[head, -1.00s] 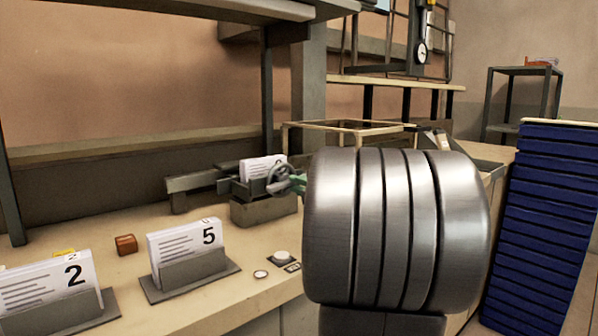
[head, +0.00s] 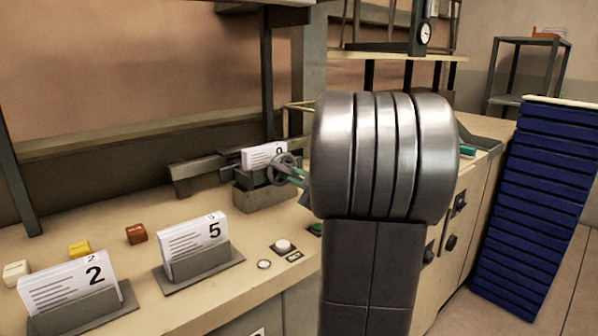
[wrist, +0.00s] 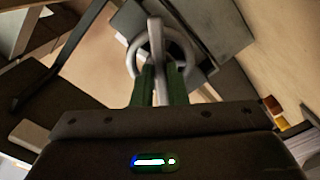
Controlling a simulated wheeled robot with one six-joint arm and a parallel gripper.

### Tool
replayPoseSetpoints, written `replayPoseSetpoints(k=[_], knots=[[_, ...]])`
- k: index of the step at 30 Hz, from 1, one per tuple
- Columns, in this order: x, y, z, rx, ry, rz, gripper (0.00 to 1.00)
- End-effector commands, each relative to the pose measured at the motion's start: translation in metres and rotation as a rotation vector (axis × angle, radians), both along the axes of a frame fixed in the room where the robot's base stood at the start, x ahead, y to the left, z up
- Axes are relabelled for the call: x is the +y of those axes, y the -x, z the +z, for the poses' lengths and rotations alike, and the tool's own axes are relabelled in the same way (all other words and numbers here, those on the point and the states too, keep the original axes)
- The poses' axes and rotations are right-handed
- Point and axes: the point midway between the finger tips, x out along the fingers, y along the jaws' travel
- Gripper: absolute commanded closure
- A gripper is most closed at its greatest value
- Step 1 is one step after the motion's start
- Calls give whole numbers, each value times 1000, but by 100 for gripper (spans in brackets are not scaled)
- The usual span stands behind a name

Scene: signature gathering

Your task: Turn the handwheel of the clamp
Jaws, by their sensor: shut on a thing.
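The clamp (head: 262,196) stands on the bench with a card stack (head: 264,155) between its jaws. Its grey handwheel (head: 280,168) is on its right side, and the handwheel also shows in the wrist view (wrist: 140,49). My gripper (head: 293,172) reaches the handwheel from the right, its green fingers at the rim. In the wrist view my gripper (wrist: 160,72) is shut on the handwheel, with a part of the wheel between the two fingers. My arm hides the bench to the right of the clamp.
Card holders marked 2 (head: 76,285) and 5 (head: 197,245) stand at the front left. A white button (head: 283,246) and small blocks, one yellow (head: 80,249) and one brown (head: 136,233), lie on the bench. Blue stacked trays (head: 540,200) stand at the right.

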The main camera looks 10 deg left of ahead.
Motion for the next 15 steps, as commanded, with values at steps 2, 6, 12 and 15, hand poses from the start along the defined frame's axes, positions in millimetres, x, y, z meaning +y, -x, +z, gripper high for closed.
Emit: replayPoseSetpoints(k=[2, 6, 12, 15], knots=[[0, 0, 0, 18, -12, 0, 100], [0, 0, -1, 34, -26, 1, 100], [0, 0, -1, 40, -30, 1, 100], [0, 0, -1, 40, -30, 0, 100]])
